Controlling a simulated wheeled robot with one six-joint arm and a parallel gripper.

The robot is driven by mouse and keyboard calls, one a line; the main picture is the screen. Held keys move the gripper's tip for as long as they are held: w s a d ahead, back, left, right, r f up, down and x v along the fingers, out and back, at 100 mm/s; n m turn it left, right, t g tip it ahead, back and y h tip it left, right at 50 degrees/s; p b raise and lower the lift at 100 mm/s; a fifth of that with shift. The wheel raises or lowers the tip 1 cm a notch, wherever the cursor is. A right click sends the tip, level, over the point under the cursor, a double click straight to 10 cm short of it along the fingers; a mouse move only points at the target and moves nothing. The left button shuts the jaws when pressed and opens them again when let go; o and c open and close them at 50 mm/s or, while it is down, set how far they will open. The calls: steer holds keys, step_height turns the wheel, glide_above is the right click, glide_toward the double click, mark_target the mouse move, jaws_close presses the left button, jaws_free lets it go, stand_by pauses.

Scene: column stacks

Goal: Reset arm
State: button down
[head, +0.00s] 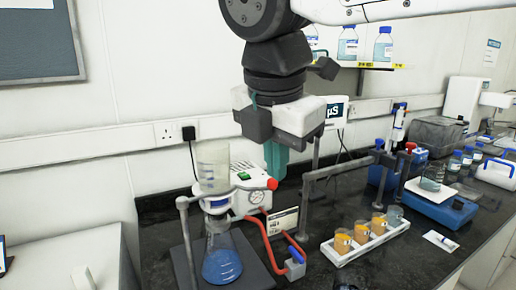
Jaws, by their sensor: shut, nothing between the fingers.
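My gripper (276,160) hangs from my arm in the upper middle of the head view, pointing down over the dark bench. Its teal fingers are together with nothing between them. It is above and to the right of the white pump unit (238,192) and apart from the bench top.
A stand holds a clear funnel (213,165) over a flask of blue liquid (222,264), with a red hose (268,240) beside it. A metal stand (308,195) is close right of my gripper. A white rack (375,241) holds several orange-filled beakers. Bottles (383,45) stand on a shelf behind.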

steer(key=s+d+f+m, duration=0.3)
steer(key=d+f+m, duration=0.2)
steer(key=d+m, duration=0.2)
steer(key=s+d+f+m+g, duration=0.1)
steer(key=s+d+f+m, duration=0.3)
steer(key=d+m, duration=0.4)
steer(key=s+d+f+m+g, duration=0.1)
steer(key=s+d+f+m, duration=0.3)
steer(key=d+f+m, duration=0.3)
steer(key=d+m, duration=0.1)
steer(key=m, duration=0.4)
steer(key=shift+d+y, duration=0.15)
steer(key=shift+y, duration=0.25)
